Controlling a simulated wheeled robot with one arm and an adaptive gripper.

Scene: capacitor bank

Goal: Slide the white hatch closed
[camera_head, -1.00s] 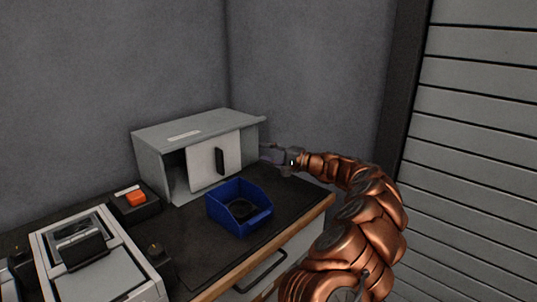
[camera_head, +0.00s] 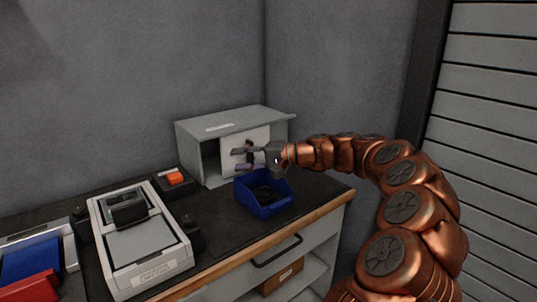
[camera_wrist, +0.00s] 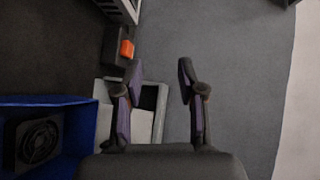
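The grey cabinet (camera_head: 188,138) stands at the back of the bench. Its white hatch (camera_head: 231,138) covers the right part of the front, and a dark opening shows to its left. My gripper (camera_head: 238,159) is in front of the hatch in the head view and hides much of it. The hatch's black handle is mostly hidden, and I cannot tell whether the gripper touches it. In the wrist view my gripper (camera_wrist: 160,82) has its two fingers spread, with nothing clearly between them.
A blue bin (camera_head: 266,207) sits just below my gripper in front of the cabinet. A box with an orange part (camera_head: 175,178) is left of the cabinet. A white device (camera_head: 147,262) stands at the front left. Free bench top lies between the device and bin.

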